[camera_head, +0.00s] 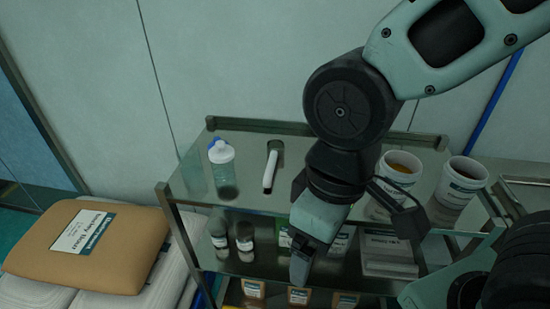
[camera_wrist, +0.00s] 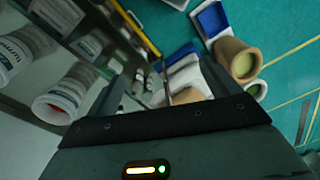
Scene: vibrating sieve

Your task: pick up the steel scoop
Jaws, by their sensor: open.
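What looks like the steel scoop (camera_head: 270,170) lies on the top shelf of a cart in the head view. Its pale handle points toward the front edge and its darker end lies farther back. My gripper (camera_head: 300,268) hangs in front of the cart, to the right of the scoop and nearer the camera, apart from it. It is open, with nothing seen held. My arm hides part of the shelf right of the scoop. I cannot make out the scoop in the wrist view.
A clear bottle (camera_head: 222,168) stands left of the scoop. Two labelled tubs, one (camera_head: 397,172) nearer and another (camera_head: 459,183) farther right, stand beyond my arm. Dark jars (camera_head: 244,241) and boxes fill the lower shelf. A brown sack (camera_head: 85,243) lies at left.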

